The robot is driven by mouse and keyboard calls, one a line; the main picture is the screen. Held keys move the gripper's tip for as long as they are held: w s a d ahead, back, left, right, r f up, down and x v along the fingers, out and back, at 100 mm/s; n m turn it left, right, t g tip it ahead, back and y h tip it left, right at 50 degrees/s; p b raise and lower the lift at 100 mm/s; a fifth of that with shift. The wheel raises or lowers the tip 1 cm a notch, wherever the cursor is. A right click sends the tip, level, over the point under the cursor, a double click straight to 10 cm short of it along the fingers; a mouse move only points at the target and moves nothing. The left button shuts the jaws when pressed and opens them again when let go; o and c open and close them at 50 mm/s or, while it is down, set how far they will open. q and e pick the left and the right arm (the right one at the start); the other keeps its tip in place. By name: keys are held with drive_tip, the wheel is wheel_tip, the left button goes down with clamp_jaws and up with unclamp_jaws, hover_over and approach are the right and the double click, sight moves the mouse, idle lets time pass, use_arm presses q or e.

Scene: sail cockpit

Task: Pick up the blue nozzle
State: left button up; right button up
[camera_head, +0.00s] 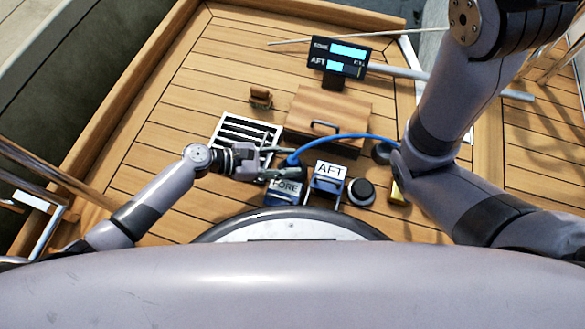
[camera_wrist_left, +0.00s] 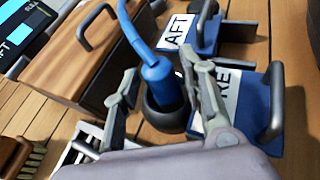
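The blue nozzle (camera_head: 293,160) is at the end of a blue hose. In the left wrist view the nozzle (camera_wrist_left: 158,76) stands upright with its lower end in a black round holder (camera_wrist_left: 166,112). My left gripper (camera_head: 284,163) is open at the nozzle. In the left wrist view its two fingers (camera_wrist_left: 158,68) are on either side of the nozzle, with a gap on the left side; I cannot tell whether the right finger touches it. My right arm (camera_head: 445,100) shows, but its gripper is out of view.
Blue boxes labelled FORE (camera_head: 285,190) and AFT (camera_head: 328,178) with handles stand close by. A wooden box (camera_head: 325,105), a white grate (camera_head: 235,128), a brush (camera_head: 261,96) and a display (camera_head: 340,57) are around. A black knob (camera_head: 361,191) is right of AFT. Deck at upper left is clear.

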use_arm(q)
drive_tip(key=shift+b+x, duration=0.3)
drive_tip(key=shift+x, duration=0.7)
clamp_jaws()
